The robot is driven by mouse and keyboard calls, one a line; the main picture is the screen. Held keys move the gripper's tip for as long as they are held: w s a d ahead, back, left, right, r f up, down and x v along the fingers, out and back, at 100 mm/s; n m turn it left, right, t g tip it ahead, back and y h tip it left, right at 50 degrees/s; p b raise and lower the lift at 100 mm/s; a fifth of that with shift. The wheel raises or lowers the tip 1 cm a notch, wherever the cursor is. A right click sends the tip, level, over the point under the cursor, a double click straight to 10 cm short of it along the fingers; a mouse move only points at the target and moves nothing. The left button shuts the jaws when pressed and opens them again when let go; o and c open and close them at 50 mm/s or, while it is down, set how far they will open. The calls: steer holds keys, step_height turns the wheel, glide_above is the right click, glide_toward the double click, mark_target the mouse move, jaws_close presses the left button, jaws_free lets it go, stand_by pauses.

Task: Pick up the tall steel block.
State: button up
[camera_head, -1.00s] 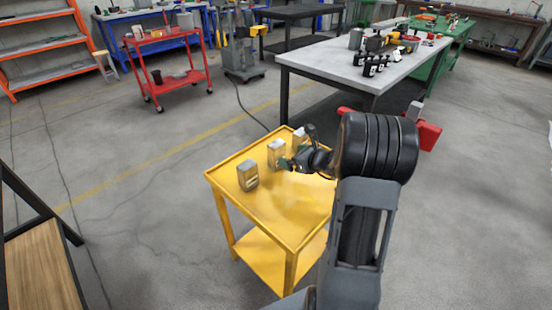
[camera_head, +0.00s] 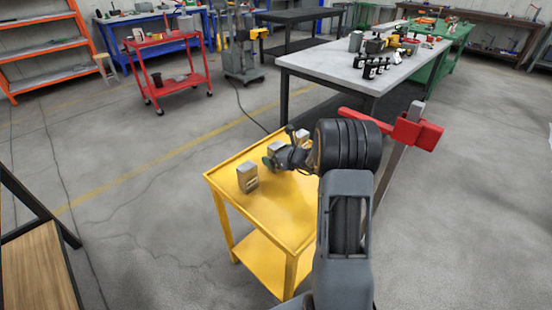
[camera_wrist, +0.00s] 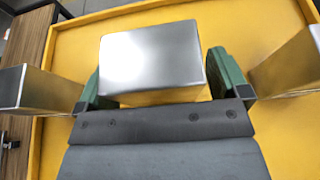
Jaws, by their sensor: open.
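Three steel blocks stand on a yellow cart. In the head view, the left block (camera_head: 247,178) is clear, the middle block (camera_head: 275,148) is partly hidden by my gripper (camera_head: 278,160), and the right block (camera_head: 303,135) shows behind my wrist. In the wrist view, the middle block (camera_wrist: 152,60) looks largest and nearest, as the tall one would. Its shiny top lies between the two green fingers of my gripper (camera_wrist: 158,68), which is open. Whether either finger touches it, I cannot tell. The other blocks stand outside the fingers, at the left (camera_wrist: 35,88) and right (camera_wrist: 290,65).
The yellow cart top (camera_head: 285,205) has a raised rim and is bare towards the front. A grey-topped table (camera_head: 330,60) with bottles and tools stands behind it. A red cart (camera_head: 165,42) is at the back left. A wooden surface (camera_head: 35,270) is at the lower left.

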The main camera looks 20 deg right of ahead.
steer(key=shift+c, duration=0.3)
steer(key=c, duration=1.5)
steer(key=shift+r, duration=0.15)
steer(key=shift+c, duration=0.3)
steer(key=shift+r, duration=0.1)
